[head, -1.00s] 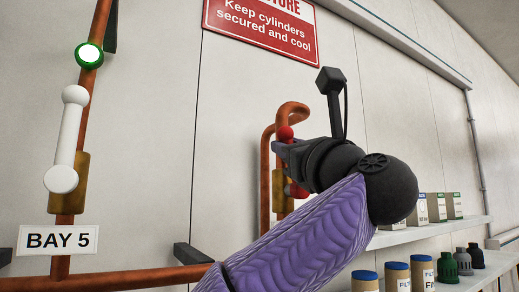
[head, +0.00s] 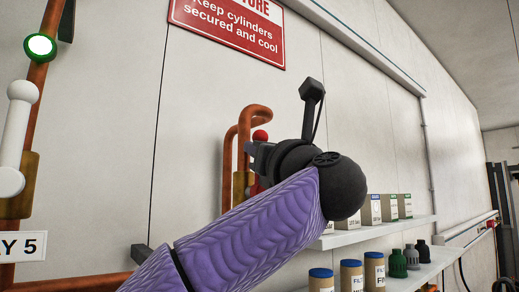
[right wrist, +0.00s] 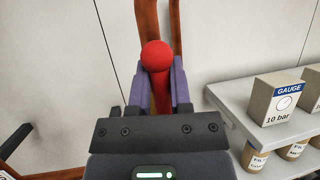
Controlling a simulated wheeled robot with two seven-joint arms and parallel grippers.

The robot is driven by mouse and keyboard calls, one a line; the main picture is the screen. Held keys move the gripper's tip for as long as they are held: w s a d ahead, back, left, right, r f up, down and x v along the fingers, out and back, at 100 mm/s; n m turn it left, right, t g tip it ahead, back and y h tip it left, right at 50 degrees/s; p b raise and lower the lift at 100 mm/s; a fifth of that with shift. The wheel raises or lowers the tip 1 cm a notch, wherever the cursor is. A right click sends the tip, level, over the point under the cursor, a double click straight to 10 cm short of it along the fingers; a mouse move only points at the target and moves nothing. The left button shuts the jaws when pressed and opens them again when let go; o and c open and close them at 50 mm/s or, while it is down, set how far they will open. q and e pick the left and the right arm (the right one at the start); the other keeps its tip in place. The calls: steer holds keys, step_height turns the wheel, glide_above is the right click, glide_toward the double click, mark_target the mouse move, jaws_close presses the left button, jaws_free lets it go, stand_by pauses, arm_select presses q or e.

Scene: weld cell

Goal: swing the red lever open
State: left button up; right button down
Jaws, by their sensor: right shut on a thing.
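The red lever shows in the head view as a round red knob (head: 260,135) in front of copper pipes on the wall. Its lower part is mostly hidden behind my right gripper (head: 252,156). In the right wrist view the red lever (right wrist: 156,56) stands upright, its shaft between the two fingers of my right gripper (right wrist: 160,92). The gripper is shut on the shaft just below the knob. The lever's pivot is hidden. My left gripper is in neither view.
A white lever (head: 15,125) and a green-ringed lamp (head: 40,47) are on a pipe at the left. Shelves (head: 410,228) with boxes and blue-lidded jars (head: 351,275) stand right of and below my arm. A red sign (head: 230,32) hangs above.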

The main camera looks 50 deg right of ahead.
steer(key=c, duration=0.5)
jaws_free()
steer(key=shift+c, duration=0.2)
steer(key=b+v, duration=0.5)
steer(key=v, duration=0.5)
steer(key=shift+b, duration=0.4)
steer(key=shift+d, duration=0.1)
